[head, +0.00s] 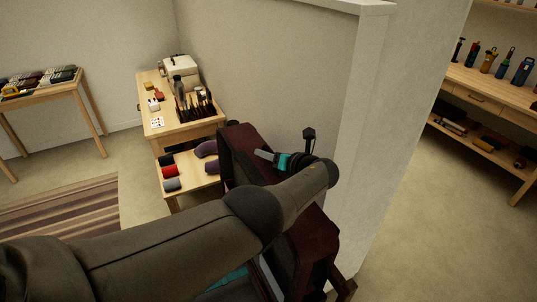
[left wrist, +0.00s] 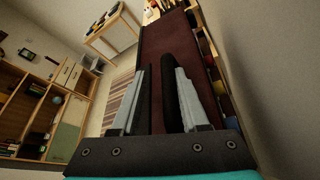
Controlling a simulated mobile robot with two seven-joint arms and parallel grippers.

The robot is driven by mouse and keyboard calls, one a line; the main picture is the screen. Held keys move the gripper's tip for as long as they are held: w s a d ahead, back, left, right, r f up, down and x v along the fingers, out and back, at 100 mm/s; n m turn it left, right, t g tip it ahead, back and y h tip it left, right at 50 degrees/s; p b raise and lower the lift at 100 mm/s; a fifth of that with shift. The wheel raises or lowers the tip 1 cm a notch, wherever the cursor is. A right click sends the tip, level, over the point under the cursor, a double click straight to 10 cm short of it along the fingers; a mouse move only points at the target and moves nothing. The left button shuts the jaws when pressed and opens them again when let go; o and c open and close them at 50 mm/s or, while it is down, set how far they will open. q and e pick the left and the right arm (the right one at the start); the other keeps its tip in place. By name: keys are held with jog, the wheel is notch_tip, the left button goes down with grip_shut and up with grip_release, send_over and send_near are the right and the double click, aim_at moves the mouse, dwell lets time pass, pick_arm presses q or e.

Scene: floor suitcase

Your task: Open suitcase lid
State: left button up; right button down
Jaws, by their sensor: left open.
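The dark red suitcase (head: 239,146) is in the middle of the head view, partly hidden behind my left arm. A dark red panel of it stands raised beside the wall, and another part (head: 314,235) shows below my forearm. I cannot tell how far the lid is open. My left gripper (head: 262,154) is at the raised panel, with its fingers pointing left. In the left wrist view the open fingers (left wrist: 158,64) lie in front of a flat dark red suitcase face (left wrist: 165,38), with nothing seen between them. My right gripper is not in view.
A partition wall (head: 374,130) stands close to the right of the suitcase. A wooden table (head: 206,126) with small items is behind it, with rolled cloths on its lower shelf (head: 205,184). A striped rug (head: 60,210) lies at left. Floor is clear at right.

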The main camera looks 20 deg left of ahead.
pick_arm(q)
jog(key=shift+o, duration=0.3)
jog(key=shift+s+d+r+p, duration=0.25)
jog(key=shift+d+p, duration=0.15)
jog(key=shift+p, duration=0.15)
jog(key=p+v, duration=0.4)
jog(key=v, duration=0.3)
jog(key=shift+w+r, duration=0.1)
jog(key=p+v, duration=0.2)
jog(key=v, duration=0.4)
jog(key=shift+d, duration=0.15)
jog(key=shift+s+d, duration=0.35)
jog(key=shift+d, duration=0.05)
jog(key=shift+d, duration=0.1)
